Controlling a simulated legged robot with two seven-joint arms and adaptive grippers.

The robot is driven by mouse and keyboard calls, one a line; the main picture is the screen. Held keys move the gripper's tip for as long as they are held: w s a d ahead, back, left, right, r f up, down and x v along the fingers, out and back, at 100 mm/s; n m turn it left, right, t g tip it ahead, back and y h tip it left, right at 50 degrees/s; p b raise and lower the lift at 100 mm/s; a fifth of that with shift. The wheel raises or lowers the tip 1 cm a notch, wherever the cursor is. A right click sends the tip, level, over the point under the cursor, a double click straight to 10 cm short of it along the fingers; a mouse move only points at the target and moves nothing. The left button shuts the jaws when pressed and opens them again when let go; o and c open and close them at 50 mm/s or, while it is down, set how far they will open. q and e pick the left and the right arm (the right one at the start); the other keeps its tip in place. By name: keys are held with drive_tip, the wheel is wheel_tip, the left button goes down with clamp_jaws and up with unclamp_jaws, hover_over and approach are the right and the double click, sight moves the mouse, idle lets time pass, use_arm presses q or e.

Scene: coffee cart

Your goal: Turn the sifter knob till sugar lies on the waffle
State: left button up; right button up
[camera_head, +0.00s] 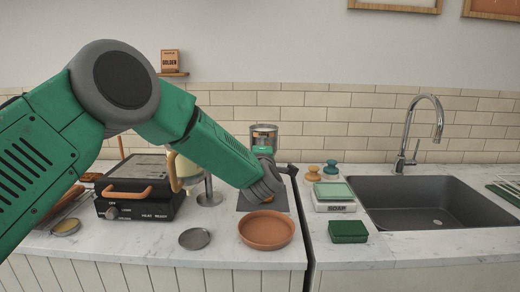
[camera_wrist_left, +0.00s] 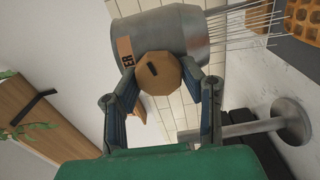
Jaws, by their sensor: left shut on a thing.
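The sifter is a grey metal canister (camera_wrist_left: 160,38) with a partly hidden label, lying sideways in the left wrist view. Its top shows above my wrist in the head view (camera_head: 264,133). My left gripper (camera_wrist_left: 161,84) is shut on its wooden sifter knob (camera_wrist_left: 159,72), one finger on each side. Thin white streaks (camera_wrist_left: 243,24) run from the sifter's end toward the waffle (camera_wrist_left: 302,20), a golden grid at the top right corner. I cannot tell how much sugar lies on it. In the head view my wrist hides the knob and most of the waffle. My right gripper is not in view.
In the head view, a waffle maker (camera_head: 140,188) stands left of my wrist. A terracotta dish (camera_head: 266,231) and a small grey disc (camera_head: 194,239) lie in front. The front counter is partly clear.

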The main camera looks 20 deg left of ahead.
use_arm(q)
drive_tip(key=m, duration=0.1)
drive_tip(key=m+p, duration=0.1)
drive_tip(key=m, duration=0.1)
drive_tip(key=d+m, duration=0.1)
drive_tip(key=shift+s+f+m, duration=0.15)
drive_tip(key=shift+f+m, duration=0.1)
drive_tip(key=shift+m, duration=0.15)
drive_tip(key=m, duration=0.1)
drive_tip(key=m+p, duration=0.1)
drive_tip(key=m, duration=0.2)
drive_tip(key=shift+f+m+p, duration=0.25)
drive_tip(key=shift+m+p, duration=0.05)
drive_tip(key=shift+p, duration=0.1)
drive_tip(key=shift+f+m+p, duration=0.15)
drive_tip(key=shift+m+p, duration=0.9)
drive_tip(key=shift+m, duration=3.25)
drive_tip(key=shift+a, duration=0.1)
drive_tip(key=o, duration=1.2)
drive_tip(key=shift+c, duration=0.2)
drive_tip(key=shift+r, duration=0.25)
drive_tip(key=shift+r, duration=0.15)
